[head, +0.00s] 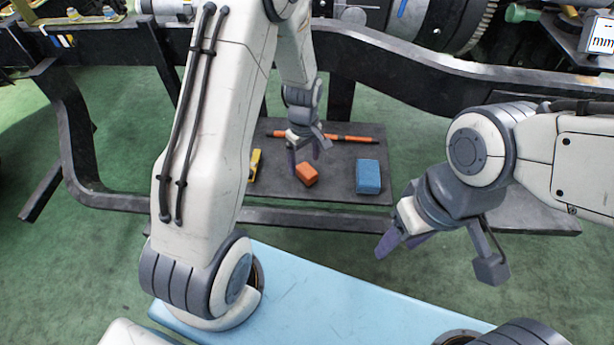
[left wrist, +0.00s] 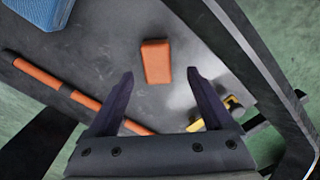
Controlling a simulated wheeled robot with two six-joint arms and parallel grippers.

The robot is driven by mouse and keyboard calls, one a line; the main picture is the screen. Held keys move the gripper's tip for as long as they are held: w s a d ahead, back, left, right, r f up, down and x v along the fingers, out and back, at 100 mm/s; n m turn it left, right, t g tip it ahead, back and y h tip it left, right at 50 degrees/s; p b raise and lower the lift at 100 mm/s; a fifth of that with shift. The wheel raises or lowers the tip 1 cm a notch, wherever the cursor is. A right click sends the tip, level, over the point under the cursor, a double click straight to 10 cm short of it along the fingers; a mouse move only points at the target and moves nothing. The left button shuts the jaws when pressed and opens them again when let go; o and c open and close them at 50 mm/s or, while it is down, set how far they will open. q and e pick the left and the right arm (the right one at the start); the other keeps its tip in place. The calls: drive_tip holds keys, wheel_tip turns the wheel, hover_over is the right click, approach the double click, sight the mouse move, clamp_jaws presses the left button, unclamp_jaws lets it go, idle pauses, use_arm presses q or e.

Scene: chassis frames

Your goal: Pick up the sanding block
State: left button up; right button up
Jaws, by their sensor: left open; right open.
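The orange block (head: 307,174), which looks like the sanding block, lies on a dark grey board (head: 345,190). It also shows in the left wrist view (left wrist: 156,61), lined up between the fingertips. My left gripper (head: 305,157) is open and empty, just above and behind the block in the head view. Its fingers show in the left wrist view (left wrist: 160,75), one on each side of the block's near end. I cannot tell the remaining height. My right gripper (head: 398,246) is open and empty, off to the right in front of the board.
A blue block (head: 368,176) lies right of the orange block. An orange and black rod (head: 350,138) lies behind. A yellow tool (head: 254,164) lies left, partly hidden by my arm. Black chassis rails (head: 420,78) run behind and beside the board.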

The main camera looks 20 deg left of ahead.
sight(307, 170)
use_arm(q)
drive_tip(key=f, duration=0.1)
drive_tip(key=f+b, duration=0.2)
drive_tip(key=f, duration=0.1)
drive_tip(key=shift+d, duration=0.3)
drive_tip(key=shift+f, duration=0.45)
drive_tip(key=shift+r, duration=0.1)
drive_tip(key=shift+c, duration=0.3)
clamp_jaws()
wheel_tip(307, 170, up, 4)
drive_tip(key=shift+w+r+p, duration=0.1)
drive_tip(key=shift+p, duration=0.9)
drive_tip(key=s+d+r+p, duration=0.3)
drive_tip(key=d+r, duration=0.3)
drive_tip(key=d, duration=0.5)
drive_tip(key=shift+d+r+p, duration=0.15)
drive_tip(key=shift+r+p, duration=0.25)
drive_tip(key=shift+p, duration=0.05)
